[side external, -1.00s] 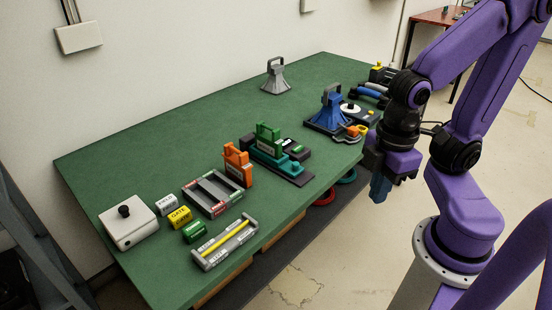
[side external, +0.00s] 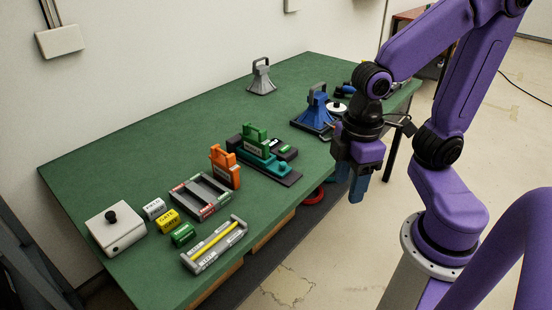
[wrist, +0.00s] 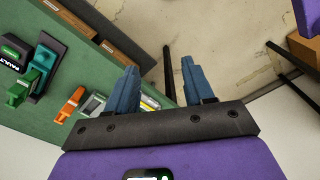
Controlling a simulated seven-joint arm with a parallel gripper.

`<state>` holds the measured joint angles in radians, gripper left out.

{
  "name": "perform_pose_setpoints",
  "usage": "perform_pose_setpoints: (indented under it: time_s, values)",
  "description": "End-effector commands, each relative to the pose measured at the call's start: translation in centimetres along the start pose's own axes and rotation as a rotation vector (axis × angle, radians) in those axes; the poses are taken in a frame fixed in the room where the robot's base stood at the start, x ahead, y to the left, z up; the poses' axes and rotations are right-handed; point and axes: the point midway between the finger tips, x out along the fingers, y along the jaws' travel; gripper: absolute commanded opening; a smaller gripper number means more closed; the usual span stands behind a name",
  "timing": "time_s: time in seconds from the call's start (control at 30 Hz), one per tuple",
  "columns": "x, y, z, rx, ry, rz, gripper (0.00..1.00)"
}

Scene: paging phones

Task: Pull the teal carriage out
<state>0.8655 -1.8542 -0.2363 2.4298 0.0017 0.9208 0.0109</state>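The teal carriage (side external: 270,161) sits on a dark base plate (side external: 289,178) near the table's front edge, with a green handled block (side external: 255,140) standing at it. In the wrist view the teal carriage (wrist: 49,52) shows at the upper left, partly cut off by the green block (wrist: 18,90). My gripper (side external: 349,181) is off the front edge of the table, to the right of the carriage and apart from it. Its blue fingers point down. In the wrist view my gripper (wrist: 160,75) has its fingers apart, with nothing between them.
An orange handled block (side external: 225,166) stands left of the carriage. A blue funnel-shaped piece (side external: 316,108) stands behind my gripper. A grey tray (side external: 200,195), coloured blocks, a white box (side external: 115,228) and a grey funnel (side external: 261,78) are on the green table (side external: 140,150). The table's middle is clear.

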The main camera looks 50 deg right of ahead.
Motion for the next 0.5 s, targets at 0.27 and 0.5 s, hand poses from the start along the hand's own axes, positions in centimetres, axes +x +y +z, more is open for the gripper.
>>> perform_pose_setpoints:
  time_s: [0.27,0.5]
  values:
    - [-0.3,7.2,-5.3,0.312,-0.008,0.007,0.52]
    - [0.0,15.0,-7.7,0.574,-0.014,0.012,0.52]
